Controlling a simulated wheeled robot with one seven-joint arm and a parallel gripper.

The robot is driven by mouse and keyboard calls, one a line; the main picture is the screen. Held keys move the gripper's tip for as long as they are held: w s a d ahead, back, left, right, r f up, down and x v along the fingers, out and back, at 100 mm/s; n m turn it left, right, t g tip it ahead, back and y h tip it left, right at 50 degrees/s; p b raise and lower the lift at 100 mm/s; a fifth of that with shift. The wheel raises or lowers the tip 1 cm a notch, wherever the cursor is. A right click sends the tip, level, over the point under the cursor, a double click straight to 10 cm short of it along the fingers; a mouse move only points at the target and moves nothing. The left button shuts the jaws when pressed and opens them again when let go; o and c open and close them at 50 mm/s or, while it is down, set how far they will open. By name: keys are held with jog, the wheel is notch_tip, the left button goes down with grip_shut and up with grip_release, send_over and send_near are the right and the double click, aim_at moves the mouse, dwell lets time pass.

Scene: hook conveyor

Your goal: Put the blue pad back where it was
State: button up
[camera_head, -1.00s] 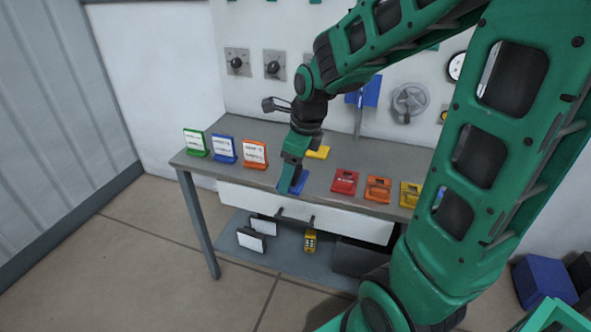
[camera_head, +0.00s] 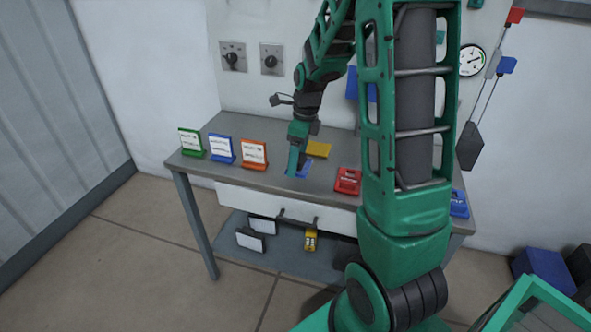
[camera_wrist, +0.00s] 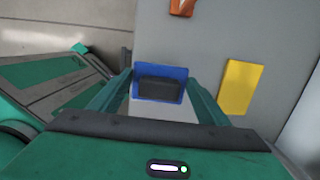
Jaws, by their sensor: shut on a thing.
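The blue pad (camera_head: 304,169) is at the tabletop between the three card stands and the red device, in front of the yellow pad (camera_head: 318,149). My gripper (camera_head: 293,172) points down at it and is shut on it. In the wrist view the blue pad (camera_wrist: 160,70) sits between my two green fingertips (camera_wrist: 159,84), with a dark block in front of its middle. The yellow pad (camera_wrist: 240,87) lies flat to its right, apart from it. I cannot tell whether the blue pad touches the table.
Green (camera_head: 191,142), blue (camera_head: 222,149) and orange (camera_head: 254,154) card stands are at the table's left. A red device (camera_head: 347,180) stands to the right of the blue pad; a blue device (camera_head: 459,203) is at the right end. My arm hides the table between them. A drawer (camera_head: 270,203) is below.

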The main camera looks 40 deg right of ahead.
aim_at(298, 169)
jog(key=shift+w+d+f, duration=0.2)
jog(key=shift+d+f, duration=0.1)
jog(key=shift+d, duration=0.05)
jog(key=shift+f, duration=1.95)
jog(key=o, duration=0.9)
